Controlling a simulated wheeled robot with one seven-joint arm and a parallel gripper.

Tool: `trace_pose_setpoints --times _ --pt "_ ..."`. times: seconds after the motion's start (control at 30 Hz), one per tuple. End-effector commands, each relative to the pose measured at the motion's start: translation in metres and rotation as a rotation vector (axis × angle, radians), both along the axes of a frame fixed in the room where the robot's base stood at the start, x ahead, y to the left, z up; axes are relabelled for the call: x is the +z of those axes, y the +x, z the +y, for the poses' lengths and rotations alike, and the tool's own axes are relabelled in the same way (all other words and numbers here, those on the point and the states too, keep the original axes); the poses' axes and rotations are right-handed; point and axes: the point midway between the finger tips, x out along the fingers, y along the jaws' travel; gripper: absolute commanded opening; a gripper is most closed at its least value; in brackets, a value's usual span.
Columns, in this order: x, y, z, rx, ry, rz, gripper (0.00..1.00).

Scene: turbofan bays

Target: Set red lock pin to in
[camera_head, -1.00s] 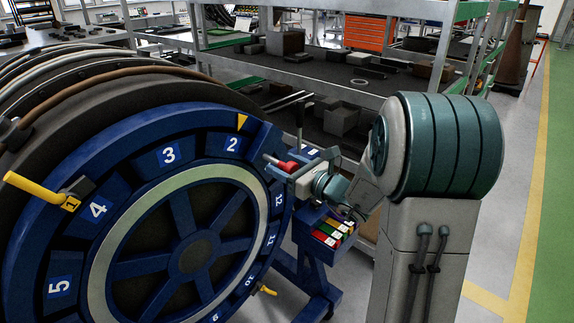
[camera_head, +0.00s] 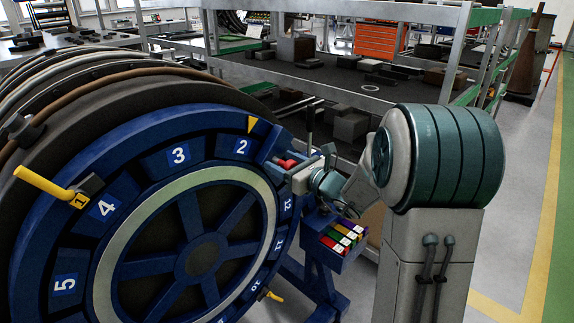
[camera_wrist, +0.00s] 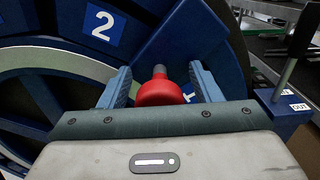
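The red lock pin (camera_wrist: 160,92) shows as a red knob on a grey stem in the wrist view. It stands near the numbered blue wheel's rim, to the right of the 2 label. My gripper (camera_wrist: 161,88) is open, with one blue-grey finger on each side of the red knob. A narrow gap shows between the knob and each finger. In the head view, the red knob (camera_head: 288,163) shows partly behind my gripper (camera_head: 297,173) at the wheel's upper right. The pin's seat is hidden, so I cannot tell how far in it sits.
The big blue wheel (camera_head: 112,262) fills the left. A dark upright lever (camera_wrist: 298,42) with IN and OUT labels stands close on the right. A yellow handle (camera_head: 42,182) sticks out at the left.

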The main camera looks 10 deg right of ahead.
Motion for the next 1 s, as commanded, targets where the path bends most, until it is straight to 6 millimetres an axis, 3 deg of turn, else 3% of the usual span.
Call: trace_pose_setpoints --times 0.37,0.8,1.0 --pt "-0.002 -0.008 -0.007 -0.003 0.0 0.002 0.57" --pt "-0.002 -0.083 -0.062 -0.004 -0.002 0.0 0.57" --pt "-0.002 -0.105 -0.078 -0.003 -0.001 0.0 0.57"
